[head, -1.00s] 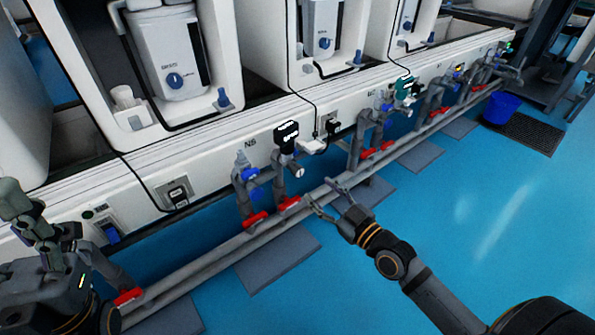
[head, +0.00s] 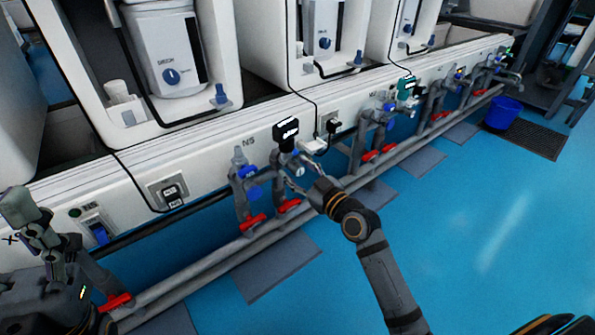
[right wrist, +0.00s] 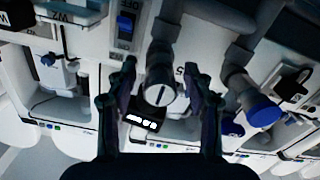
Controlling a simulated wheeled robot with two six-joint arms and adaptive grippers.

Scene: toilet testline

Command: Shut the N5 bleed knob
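The N5 label (head: 249,141) is on the white panel above a pair of grey pipe stubs. The bleed knob, a pale round cap, is on the right stub under a black gauge (head: 286,132). In the right wrist view the knob (right wrist: 160,94) faces me, with a dark line across it close to upright. My right gripper (head: 299,174) is at this stub. Its fingers (right wrist: 163,68) are open, one on each side of the knob with gaps between. My left gripper (head: 28,213) is raised at the far left, away from N5; its opening is unclear.
A blue knob (head: 248,176) is on the neighbouring stub, close beside; it also shows in the right wrist view (right wrist: 263,112). Red handles (head: 288,206) sit below, above a long grey pipe (head: 215,260). The blue floor (head: 480,240) is open at right.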

